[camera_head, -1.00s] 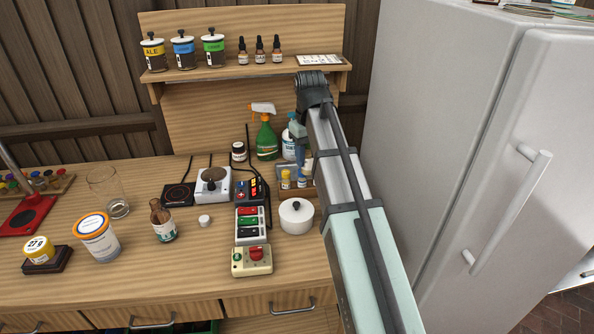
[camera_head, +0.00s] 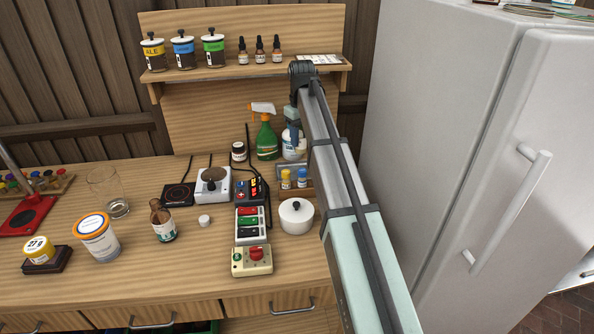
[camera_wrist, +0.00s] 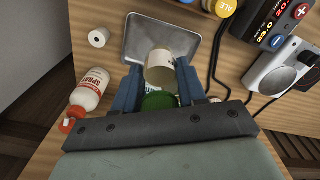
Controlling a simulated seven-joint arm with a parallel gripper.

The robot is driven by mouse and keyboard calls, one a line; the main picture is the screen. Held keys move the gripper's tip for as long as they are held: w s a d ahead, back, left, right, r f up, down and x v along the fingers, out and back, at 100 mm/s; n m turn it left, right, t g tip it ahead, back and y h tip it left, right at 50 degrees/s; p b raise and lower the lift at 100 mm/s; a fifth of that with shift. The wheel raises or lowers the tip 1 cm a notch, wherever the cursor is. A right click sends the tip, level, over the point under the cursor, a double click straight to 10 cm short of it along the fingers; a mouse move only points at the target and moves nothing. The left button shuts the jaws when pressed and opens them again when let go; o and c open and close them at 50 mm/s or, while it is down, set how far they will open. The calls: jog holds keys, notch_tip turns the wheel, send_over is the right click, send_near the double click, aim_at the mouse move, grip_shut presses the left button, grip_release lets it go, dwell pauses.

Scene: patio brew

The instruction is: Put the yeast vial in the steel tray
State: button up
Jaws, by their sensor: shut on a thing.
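My gripper (camera_wrist: 158,88) is shut on the yeast vial (camera_wrist: 160,68), which shows in the wrist view as a pale cylinder with a green cap between the blue fingers. The steel tray (camera_wrist: 138,50) lies beyond and below the vial in the wrist view, and the vial's pale end overlaps it in the picture. The vial looks held above the tray, apart from it.
A wooden rack (camera_head: 296,192) with yellow- and blue-capped vials stands in front of the tray. A white spirit bottle (camera_wrist: 91,88) with a red cap and a white roll (camera_wrist: 98,37) lie left in the wrist view. A green spray bottle (camera_head: 266,140) stands left of my gripper.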

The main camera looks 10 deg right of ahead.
jog(key=shift+w+a+f, duration=0.15)
jog(key=shift+w+f, duration=0.35)
jog(key=shift+f, duration=1.2)
jog(key=shift+w+a+f, duration=0.1)
jog(key=shift+w+f, duration=0.35)
jog(key=shift+f, duration=1.3)
jog(key=shift+w+a+f, duration=0.15)
jog(key=shift+w+f, duration=0.35)
jog(key=shift+f, duration=1.2)
jog(key=shift+f, duration=0.2)
jog(key=o, duration=1.1)
jog(key=shift+c, duration=0.2)
jog(key=shift+r, duration=0.15)
notch_tip(320, 180, up, 12)
